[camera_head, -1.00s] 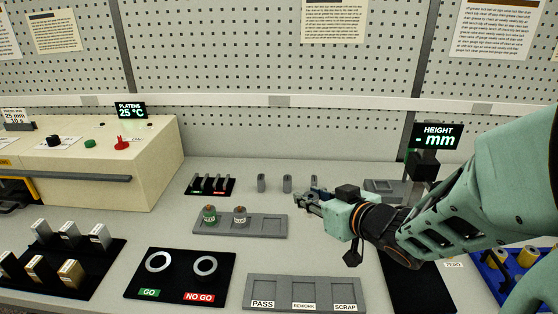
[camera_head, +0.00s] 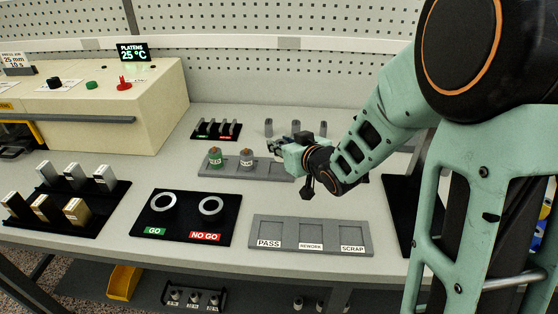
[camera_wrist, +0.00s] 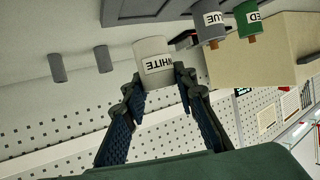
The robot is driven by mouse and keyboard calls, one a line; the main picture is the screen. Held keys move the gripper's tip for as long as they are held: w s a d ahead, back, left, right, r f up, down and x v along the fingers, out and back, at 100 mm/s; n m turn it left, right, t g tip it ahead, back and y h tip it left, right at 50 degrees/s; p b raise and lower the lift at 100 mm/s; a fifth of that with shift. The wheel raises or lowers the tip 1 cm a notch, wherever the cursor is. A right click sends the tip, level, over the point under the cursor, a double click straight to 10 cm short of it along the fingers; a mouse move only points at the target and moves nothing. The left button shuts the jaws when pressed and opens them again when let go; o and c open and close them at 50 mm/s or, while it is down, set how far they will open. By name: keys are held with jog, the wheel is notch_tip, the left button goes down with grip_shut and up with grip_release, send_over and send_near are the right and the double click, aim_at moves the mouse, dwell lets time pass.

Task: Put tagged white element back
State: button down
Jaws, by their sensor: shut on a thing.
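My gripper (camera_wrist: 158,88) is shut on a pale element (camera_wrist: 152,50) with a WHITE tag, seen in the wrist view between the fingertips. In the head view, my gripper (camera_head: 275,146) is over the right end of the grey three-place tray (camera_head: 229,173); the held element is hard to make out there. A green element (camera_head: 215,158) stands in the tray's left place and a grey one (camera_head: 247,158) in the middle.
Two upright grey cylinders (camera_wrist: 57,68) (camera_wrist: 102,58) stand behind my gripper. A black rack (camera_head: 216,129) is behind the tray. The GO/NO GO ring board (camera_head: 187,218) and the PASS/REWORK/SCRAP tray (camera_head: 310,236) lie in front. The platen machine (camera_head: 95,110) is at left.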

jog(key=shift+w+a+f+b, duration=0.2)
jog(key=shift+a+f+b, duration=0.1)
jog(key=shift+f+b, duration=0.2)
jog(key=shift+w+f+b, duration=0.1)
jog(key=shift+f+b, duration=0.9)
jog(key=shift+f, duration=0.45)
jog(key=shift+f, duration=0.1)
jog(key=shift+f, duration=0.15)
jog(key=c, duration=1.6)
grip_release()
